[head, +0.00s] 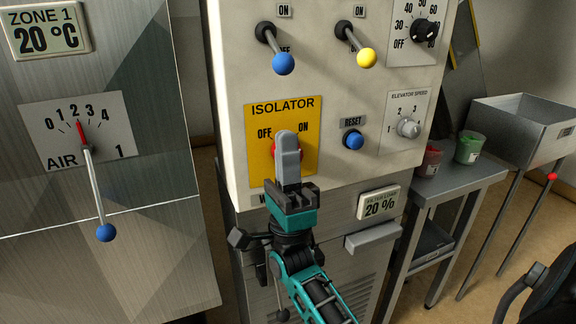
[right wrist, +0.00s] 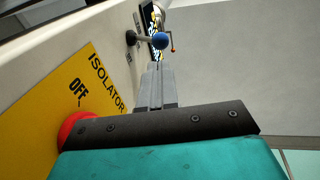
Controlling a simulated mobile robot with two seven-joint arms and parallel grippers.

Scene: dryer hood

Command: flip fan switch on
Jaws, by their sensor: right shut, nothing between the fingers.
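Two toggle levers are on the cream panel in the head view, a blue-balled lever (head: 283,64) on the left and a yellow-balled lever (head: 366,58) on the right. Both slant down toward their OFF marks, under ON plates. No fan label is readable, so I cannot tell which is the fan switch. My right gripper (head: 288,140) is shut and empty, pointing up in front of the yellow isolator plate (head: 253,175), below the blue-balled lever. It hides most of the red isolator knob. In the right wrist view the shut fingers (right wrist: 155,88) are below a blue-balled lever (right wrist: 160,40).
A blue reset button (head: 353,140), an elevator speed knob (head: 408,128) and a black dial (head: 424,30) are on the same panel. A steel cabinet with an air lever (head: 105,232) stands at left. A side table (head: 450,178) with two tubs is at right.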

